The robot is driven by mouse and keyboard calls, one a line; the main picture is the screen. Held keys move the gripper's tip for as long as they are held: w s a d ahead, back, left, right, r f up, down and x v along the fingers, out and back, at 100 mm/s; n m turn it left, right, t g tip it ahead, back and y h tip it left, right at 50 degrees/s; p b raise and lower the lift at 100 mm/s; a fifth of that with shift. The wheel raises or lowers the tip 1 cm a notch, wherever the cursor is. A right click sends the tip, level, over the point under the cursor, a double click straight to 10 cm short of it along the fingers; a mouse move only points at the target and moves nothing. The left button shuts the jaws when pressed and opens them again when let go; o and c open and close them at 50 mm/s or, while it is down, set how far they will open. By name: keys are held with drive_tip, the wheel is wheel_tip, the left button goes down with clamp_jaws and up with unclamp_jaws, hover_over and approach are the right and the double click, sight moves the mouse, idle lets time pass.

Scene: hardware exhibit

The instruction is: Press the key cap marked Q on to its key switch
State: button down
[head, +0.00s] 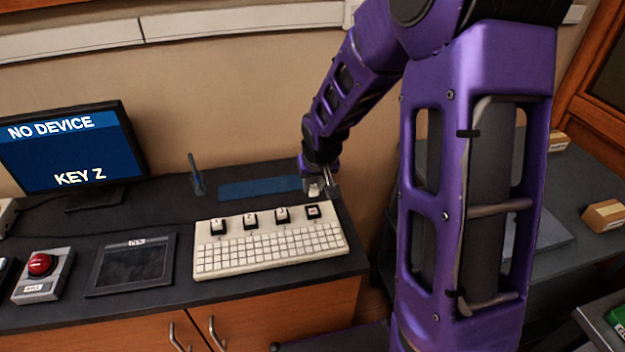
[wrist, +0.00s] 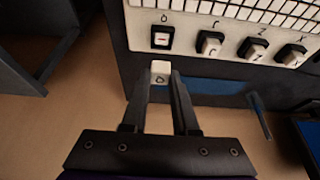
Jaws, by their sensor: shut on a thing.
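My gripper (wrist: 161,80) is shut on a pale key cap (wrist: 160,67) with a dark round mark that looks like a Q. In the head view my gripper (head: 322,188) and the cap (head: 314,190) are just behind the cream keyboard's right end. The bare key switch (wrist: 162,38), a black square with a small reddish stem and a Q-like label, sits on the keyboard (head: 270,240). In the wrist view the cap is just below this switch and apart from it. The switch shows in the head view (head: 313,212) at the row's right end.
Three other switches carry caps, the nearest (wrist: 211,44) beside the bare one. A blue strip (head: 258,188) lies behind the keyboard. A monitor (head: 65,150) reads "NO DEVICE" and "KEY Z". A red button box (head: 42,270) and dark tray (head: 133,265) stand left.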

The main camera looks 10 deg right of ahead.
sight(312, 208)
drive_tip(key=shift+f+b, duration=2.15)
drive_tip(key=shift+f, duration=0.5)
drive_tip(key=shift+f+b, duration=0.4)
drive_tip(key=shift+b, duration=0.15)
drive_tip(key=shift+c, duration=0.6)
unclamp_jaws()
drive_tip(key=shift+r, duration=0.1)
drive_tip(key=shift+r+p, duration=2.9)
drive_tip(key=shift+r, duration=0.55)
